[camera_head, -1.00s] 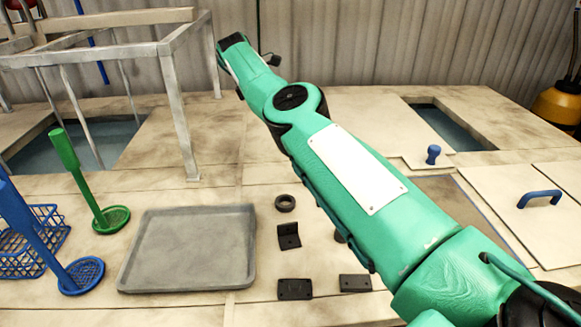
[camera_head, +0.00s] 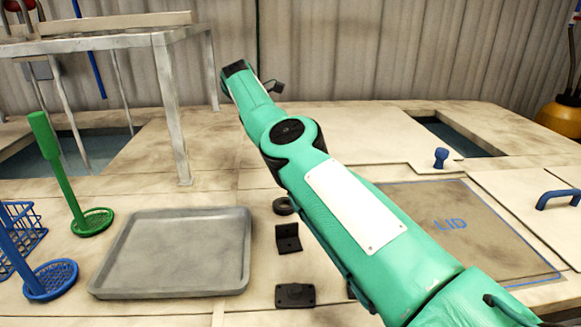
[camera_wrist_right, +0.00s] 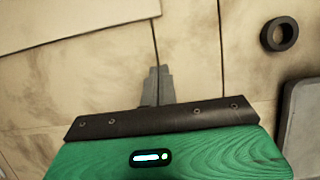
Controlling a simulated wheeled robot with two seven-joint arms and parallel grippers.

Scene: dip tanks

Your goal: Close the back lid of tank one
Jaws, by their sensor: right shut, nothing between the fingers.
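A large pale flat panel (camera_head: 365,132) lies on the bench, partly behind my green right arm; it looks like a sliding lid. A blue knob (camera_head: 441,157) stands at its front right corner. Right of it is an open water-filled gap (camera_head: 455,136). Which tank is number one I cannot tell. My right gripper (camera_wrist_right: 160,86) shows in the right wrist view, shut and empty over bare bench. A pale panel edge (camera_wrist_right: 60,18) lies beyond it. In the head view the fingers are not clear at the arm's far end, left of the panel. My left gripper is out of view.
A brown square marked LID (camera_head: 490,250) and a pale lid with a blue handle (camera_head: 557,199) lie at right. A grey tray (camera_head: 175,255), small black parts (camera_head: 294,295), green (camera_head: 92,222) and blue (camera_head: 50,281) dippers and a metal frame (camera_head: 172,110) stand left.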

